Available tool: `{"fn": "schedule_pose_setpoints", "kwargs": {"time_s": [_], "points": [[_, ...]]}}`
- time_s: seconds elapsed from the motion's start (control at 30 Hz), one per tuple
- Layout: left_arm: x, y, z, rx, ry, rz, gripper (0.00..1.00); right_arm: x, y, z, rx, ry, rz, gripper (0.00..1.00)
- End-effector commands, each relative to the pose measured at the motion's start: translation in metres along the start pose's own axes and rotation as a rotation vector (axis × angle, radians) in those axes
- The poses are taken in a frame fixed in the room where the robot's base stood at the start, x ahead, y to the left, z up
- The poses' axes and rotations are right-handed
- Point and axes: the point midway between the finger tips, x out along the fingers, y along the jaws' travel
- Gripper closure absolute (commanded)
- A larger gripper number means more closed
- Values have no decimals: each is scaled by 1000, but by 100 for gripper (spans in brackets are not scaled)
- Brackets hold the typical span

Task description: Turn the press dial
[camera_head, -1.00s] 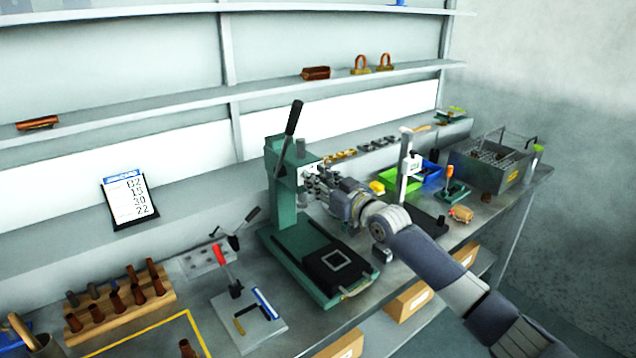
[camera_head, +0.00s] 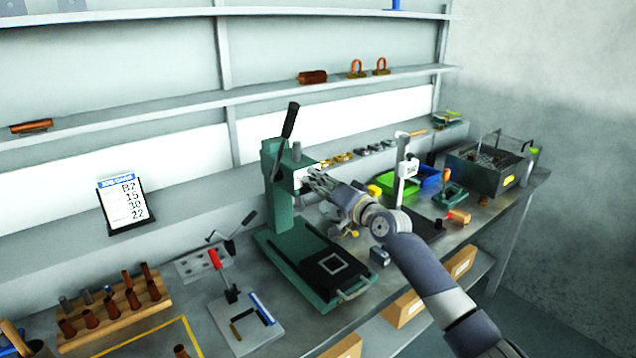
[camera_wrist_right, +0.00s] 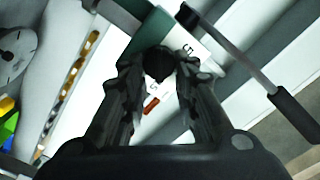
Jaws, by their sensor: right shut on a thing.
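The green press (camera_head: 287,205) stands on the bench, with its black lever (camera_head: 291,120) raised at the top. A white plate (camera_head: 300,174) with printed marks is on the side of its head. In the right wrist view the dark round dial (camera_wrist_right: 158,62) sits in front of that white plate (camera_wrist_right: 188,50). My right gripper (camera_head: 312,178) reaches the press head from the right. In the wrist view its fingertips (camera_wrist_right: 158,72) are on both sides of the dial, shut on it. In the head view the fingers hide the dial. My left gripper is not in view.
A job card (camera_head: 125,204) stands at the left. A wooden rack (camera_head: 113,310) and a red-handled clamp (camera_head: 222,275) are left of the press. A height gauge (camera_head: 403,175), a blue bin (camera_head: 428,177) and a metal basket (camera_head: 490,165) are at the right.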

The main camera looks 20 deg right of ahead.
Motion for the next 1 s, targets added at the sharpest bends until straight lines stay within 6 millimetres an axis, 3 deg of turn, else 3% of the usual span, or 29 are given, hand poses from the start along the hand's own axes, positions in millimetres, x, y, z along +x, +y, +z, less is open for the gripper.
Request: {"fn": "schedule_pose_setpoints", "kwargs": {"time_s": [0.4,0.97,1.0], "points": [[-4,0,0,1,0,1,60,0,2,0,192,0,1,96],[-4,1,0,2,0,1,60,0,3,1,218,0,1,96],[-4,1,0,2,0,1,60,0,3,1,218,0,1,66]]}}
